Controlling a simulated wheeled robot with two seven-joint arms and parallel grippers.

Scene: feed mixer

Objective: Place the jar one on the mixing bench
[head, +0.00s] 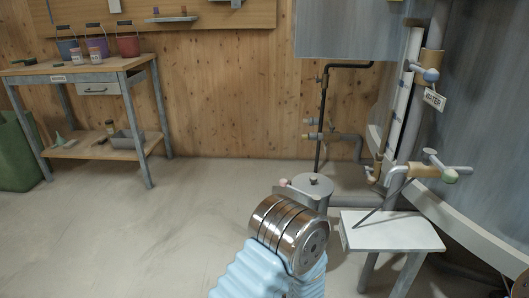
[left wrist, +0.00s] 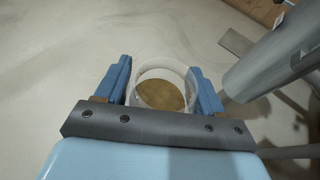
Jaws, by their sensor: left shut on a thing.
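In the left wrist view my left gripper (left wrist: 163,88) has its two blue fingers closed on the sides of a jar (left wrist: 160,68). The jar has a pale round rim and a tan-brown round face or contents; which jar it is I cannot read. In the head view my chrome wrist and blue sleeve hide the gripper and most or all of the jar. A wooden-topped workbench (head: 40,68) with grey metal legs stands at the left, with a small label too small to read; I cannot tell if it is the mixing bench. My right gripper is not in view.
A small white table (head: 392,232), pipes and a large grey tank fill the right. Open floor (head: 150,215) lies at left.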

